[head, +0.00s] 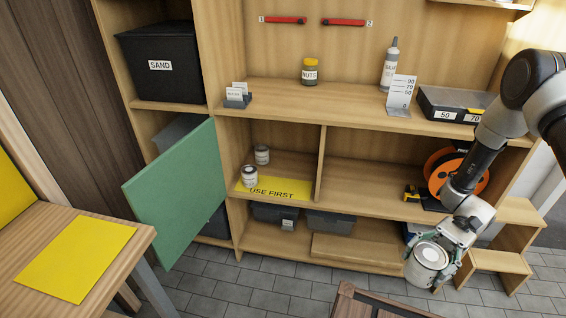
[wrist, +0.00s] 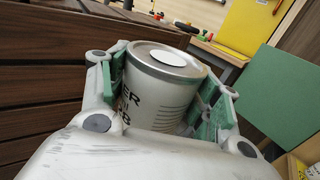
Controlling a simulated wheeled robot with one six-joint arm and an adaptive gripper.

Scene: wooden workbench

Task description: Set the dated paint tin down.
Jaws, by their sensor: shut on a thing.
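A grey-white paint tin (head: 428,264) with a pale round lid is held upright or nearly so in my gripper (head: 446,246), low in front of the shelf unit at the right. In the wrist view the tin (wrist: 160,85) sits between both green-padded fingers, which are shut on it. Its label shows dark lettering ending in "ER", with a line below partly hidden. Two smaller tins stand on the middle shelf: one at the front (head: 249,177) on a yellow "USE FIRST" mat (head: 268,190), one farther back (head: 262,155).
A green door panel (head: 175,195) stands open left of the mat. An orange reel (head: 455,172) stands on the right of the middle shelf. A wooden step (head: 500,262) is right of my gripper. A dark slatted wooden surface (head: 375,303) is in front. A yellow sheet (head: 75,258) lies on the left bench.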

